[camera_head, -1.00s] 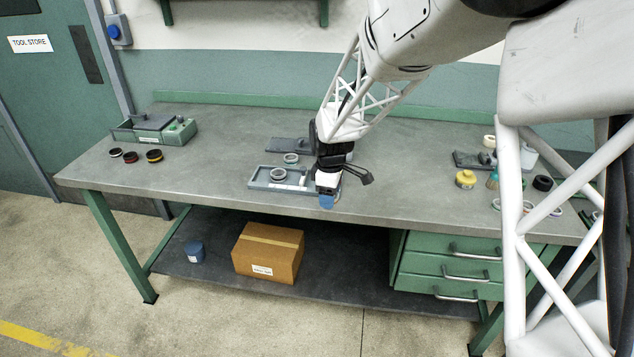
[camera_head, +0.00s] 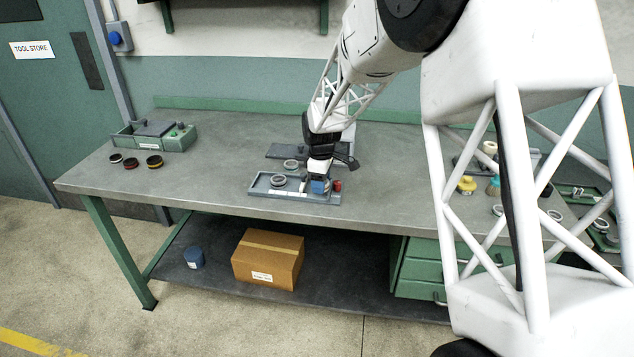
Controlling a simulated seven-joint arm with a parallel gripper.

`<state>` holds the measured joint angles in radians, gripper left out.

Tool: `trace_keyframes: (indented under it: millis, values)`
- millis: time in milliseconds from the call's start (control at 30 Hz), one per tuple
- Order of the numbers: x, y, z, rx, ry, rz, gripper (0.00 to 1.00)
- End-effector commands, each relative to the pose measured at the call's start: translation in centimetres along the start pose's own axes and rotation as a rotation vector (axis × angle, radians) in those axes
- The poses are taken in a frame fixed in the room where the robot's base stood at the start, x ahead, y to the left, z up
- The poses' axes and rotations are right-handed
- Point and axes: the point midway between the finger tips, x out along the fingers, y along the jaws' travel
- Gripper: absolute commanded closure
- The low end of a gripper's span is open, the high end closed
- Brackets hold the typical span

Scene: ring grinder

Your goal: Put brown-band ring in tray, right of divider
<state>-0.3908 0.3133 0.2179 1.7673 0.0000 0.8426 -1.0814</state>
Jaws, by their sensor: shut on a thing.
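The grey tray (camera_head: 262,191) lies near the front edge of the bench. A grey ring (camera_head: 278,181) sits in its left part. My gripper (camera_head: 319,187) points down over the right part of the tray, low and close to it, and its blue tip shows. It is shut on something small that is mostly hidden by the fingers. I cannot make out a brown band on it.
Another ring (camera_head: 291,164) lies behind the tray by a dark flat plate (camera_head: 280,151). Several dark rings (camera_head: 131,163) lie at the left before a green-grey box (camera_head: 178,140). A yellow container (camera_head: 466,185) and more rings stand at the right, partly behind my arm. The left-middle bench is clear.

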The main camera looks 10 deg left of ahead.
Motion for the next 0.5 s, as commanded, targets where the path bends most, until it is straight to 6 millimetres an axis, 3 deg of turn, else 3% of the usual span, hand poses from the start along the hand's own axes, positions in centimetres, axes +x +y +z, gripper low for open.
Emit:
trace_keyframes:
  millis: [300, 500]
  values:
    - [0.5, 3.5, -1.8, 0.0, -0.001, -0.001, 0.72]
    - [0.5, 4.7, -2.4, 0.0, 0.0, 0.0, 0.72]
